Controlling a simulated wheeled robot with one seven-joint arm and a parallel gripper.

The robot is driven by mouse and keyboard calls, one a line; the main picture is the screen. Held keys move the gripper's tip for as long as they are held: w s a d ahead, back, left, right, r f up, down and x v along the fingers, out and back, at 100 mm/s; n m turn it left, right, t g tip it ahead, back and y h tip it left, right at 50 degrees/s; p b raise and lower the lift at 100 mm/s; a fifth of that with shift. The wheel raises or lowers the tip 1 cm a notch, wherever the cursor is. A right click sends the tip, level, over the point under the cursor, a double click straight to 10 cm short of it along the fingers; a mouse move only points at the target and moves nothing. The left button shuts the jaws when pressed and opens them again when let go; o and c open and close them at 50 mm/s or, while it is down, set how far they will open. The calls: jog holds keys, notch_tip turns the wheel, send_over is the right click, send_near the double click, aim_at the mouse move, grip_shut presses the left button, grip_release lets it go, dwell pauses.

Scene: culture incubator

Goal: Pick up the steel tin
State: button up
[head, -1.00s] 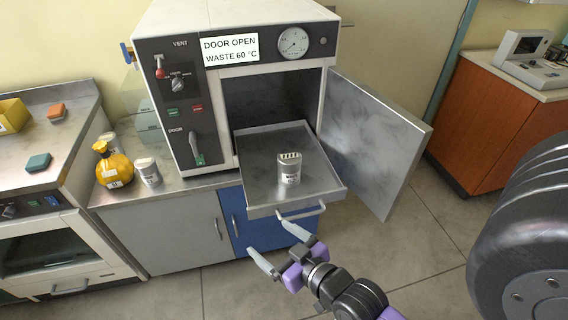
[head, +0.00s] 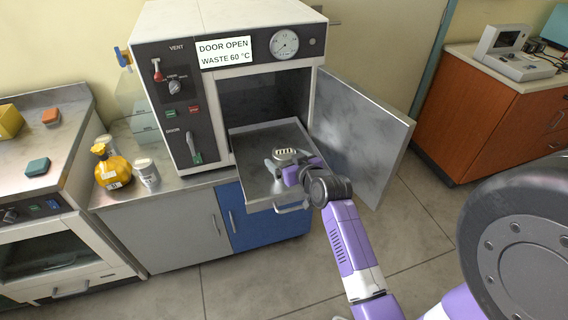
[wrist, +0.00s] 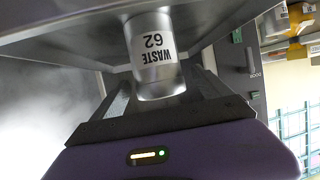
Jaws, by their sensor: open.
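The steel tin (head: 286,155) stands upright on the pulled-out tray (head: 250,140) of the open incubator, its slotted top facing up. In the wrist view the tin (wrist: 155,50) carries a white label reading "WASTE 62". My gripper (head: 289,166) is at the tin over the tray, with its fingers open on either side of it. In the wrist view the gripper (wrist: 163,75) has one finger to the left and one to the right of the tin; I cannot tell whether either touches it. My gripper hides the tin's lower part in the head view.
The incubator door (head: 360,125) stands open to the right of the tray. On the left counter are a yellow bottle (head: 111,168) and another pale tin (head: 146,173). The incubator's sign (head: 224,52) reads "DOOR OPEN WASTE 60 °C". Open floor lies in front.

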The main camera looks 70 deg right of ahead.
jog(key=x, duration=0.4)
jog(key=shift+w+d+p, duration=0.3)
jog(key=shift+d+p, duration=0.05)
jog(key=shift+c, duration=0.2)
jog(key=c, duration=1.7)
jog(key=shift+c, duration=0.2)
jog(key=shift+r, duration=0.1)
notch_tip(320, 180, up, 20)
